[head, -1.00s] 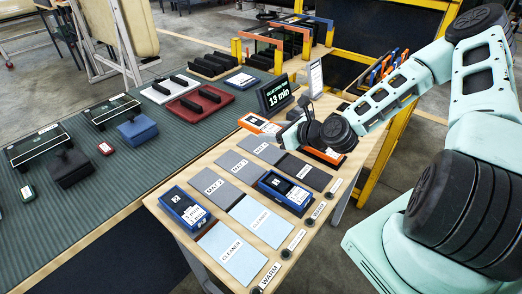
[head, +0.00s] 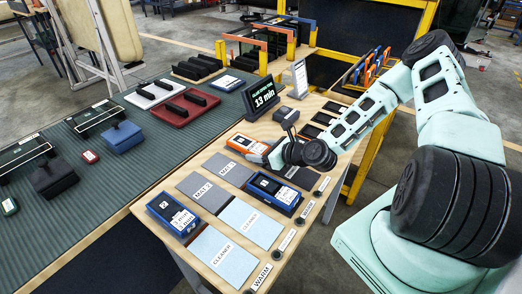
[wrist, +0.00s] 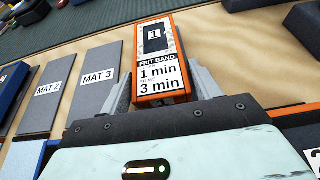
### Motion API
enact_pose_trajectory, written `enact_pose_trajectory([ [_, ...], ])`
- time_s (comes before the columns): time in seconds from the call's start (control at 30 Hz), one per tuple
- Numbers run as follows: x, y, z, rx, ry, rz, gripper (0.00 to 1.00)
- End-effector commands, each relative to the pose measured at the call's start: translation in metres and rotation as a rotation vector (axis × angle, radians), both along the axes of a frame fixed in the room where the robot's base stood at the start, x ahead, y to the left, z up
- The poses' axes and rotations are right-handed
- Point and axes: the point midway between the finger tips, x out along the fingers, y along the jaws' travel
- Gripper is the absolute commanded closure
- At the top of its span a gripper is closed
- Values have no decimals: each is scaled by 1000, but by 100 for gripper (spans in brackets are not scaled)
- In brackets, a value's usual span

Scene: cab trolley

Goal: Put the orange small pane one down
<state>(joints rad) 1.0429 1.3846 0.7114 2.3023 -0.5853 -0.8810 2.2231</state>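The orange small pane one (wrist: 162,62) is an orange-edged flat block with a "1" and a "FRIT BAND 1 min 3 min" label. It lies level, label up, between the grey fingers of my gripper (wrist: 168,92), which are shut on its near end. In the head view the pane (head: 245,144) sticks out to the left of my gripper (head: 275,152), at the far end of the grey mats. I cannot tell whether its underside touches the surface.
Two grey mats, MAT 2 (wrist: 45,98) and MAT 3 (wrist: 97,85), lie beside the pane. Blue blocks (head: 173,213) (head: 276,191) and pale blue cleaner pads (head: 222,256) stand nearer. A timer display (head: 263,97) reads 13 min behind. Another orange-edged block (wrist: 293,112) lies right of my gripper.

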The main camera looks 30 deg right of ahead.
Motion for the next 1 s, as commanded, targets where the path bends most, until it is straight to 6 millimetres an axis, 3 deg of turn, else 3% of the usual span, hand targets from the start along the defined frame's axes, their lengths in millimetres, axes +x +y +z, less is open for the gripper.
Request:
enact_pose_trajectory([
  [0.47, -6, -3, 6, 0, 1, -1, 22],
  [1.0, -90, -38, 49, 1, 3, -3, 22],
])
